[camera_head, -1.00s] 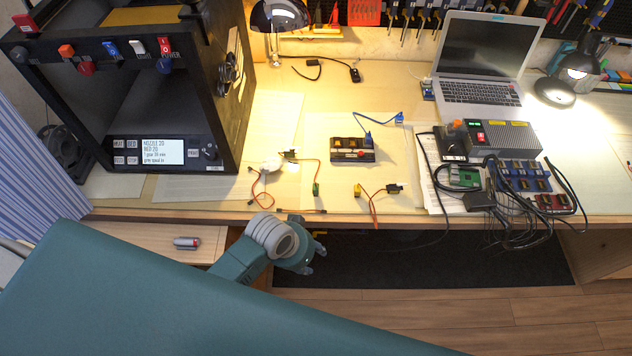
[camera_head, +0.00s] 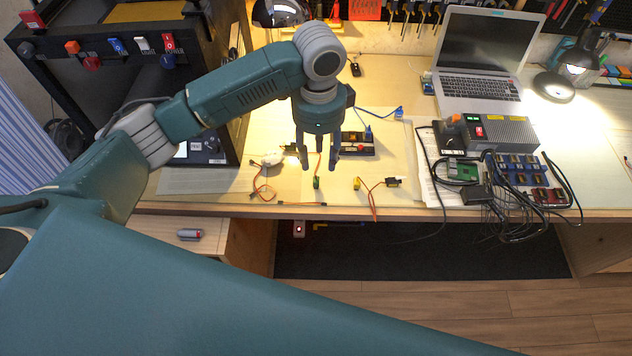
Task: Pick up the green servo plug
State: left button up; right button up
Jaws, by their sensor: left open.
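The green servo plug (camera_head: 317,183) is a small green piece on the desk mat, at the end of a thin red-orange wire. My left gripper (camera_head: 319,166) hangs over the desk with its fingers pointing down. Its two fingers are spread and empty, one on each side of the wire as seen from above. The green plug shows just below and between the fingertips in the picture. I cannot tell how high the fingertips are above it. My right gripper is not in view.
A yellow plug (camera_head: 356,184) with red wires lies to the right. A module box (camera_head: 357,150) is partly behind the gripper. A black printer (camera_head: 205,140) stands left. A laptop (camera_head: 480,75), power supply (camera_head: 497,132) and cables crowd the right. The desk's front edge is close.

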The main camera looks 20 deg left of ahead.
pick_arm(q)
send_over(317, 179)
notch_tip(317, 179, down, 5)
jog(key=shift+r, duration=0.1)
jog(key=shift+f+p, duration=0.85)
jog(key=shift+f, duration=1.9)
jog(key=c, duration=1)
